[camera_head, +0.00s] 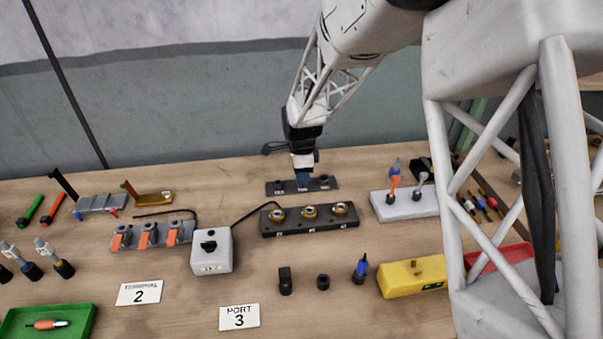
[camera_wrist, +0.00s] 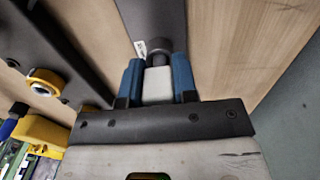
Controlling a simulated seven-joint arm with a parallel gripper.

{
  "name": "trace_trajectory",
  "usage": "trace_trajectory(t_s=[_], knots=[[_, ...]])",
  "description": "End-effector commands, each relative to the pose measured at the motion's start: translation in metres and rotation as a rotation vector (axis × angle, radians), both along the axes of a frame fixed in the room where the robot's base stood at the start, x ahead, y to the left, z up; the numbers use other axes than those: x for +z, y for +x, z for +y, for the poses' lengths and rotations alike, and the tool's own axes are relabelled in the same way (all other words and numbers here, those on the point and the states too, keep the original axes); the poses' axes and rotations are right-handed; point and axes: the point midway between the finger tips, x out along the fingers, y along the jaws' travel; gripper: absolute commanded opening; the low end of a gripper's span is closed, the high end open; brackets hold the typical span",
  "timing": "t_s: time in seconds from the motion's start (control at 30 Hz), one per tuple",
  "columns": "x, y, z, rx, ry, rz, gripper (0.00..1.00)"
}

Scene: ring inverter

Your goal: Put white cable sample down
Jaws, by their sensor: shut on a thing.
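My gripper (camera_head: 302,167) points down over the dark low rack (camera_head: 324,184) at the back of the table. In the wrist view its two blue fingers (camera_wrist: 157,80) are shut on the white cable sample (camera_wrist: 157,86), whose pale block shows between them. A dark round piece (camera_wrist: 158,50) continues from the pale block toward the rack. I cannot tell whether it belongs to the sample or to the rack, nor whether the sample rests in it. The sample is mostly hidden by my gripper in the head view.
A black block with several brass rings (camera_head: 310,228) stands just in front of the rack. A grey block with upright connectors (camera_head: 407,206) stands to the right. A grey switch box (camera_head: 211,251) and a clamp strip (camera_head: 152,235) are at left. Bare table lies behind the rack.

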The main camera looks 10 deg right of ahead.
Motion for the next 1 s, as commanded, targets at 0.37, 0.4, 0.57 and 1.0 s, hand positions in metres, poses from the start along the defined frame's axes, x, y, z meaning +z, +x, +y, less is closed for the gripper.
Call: trace_trajectory(t_s=[0.37,0.4,0.57,1.0], knots=[[-0.002,0.0,0.0,0.0,0.0,0.0,0.53],[-0.001,0.0,0.0,0.0,0.0,0.0,0.53],[-0.001,0.0,0.0,0.0,0.0,0.0,0.53],[0.038,0.001,0.0,0.0,0.0,-0.003,0.53]])
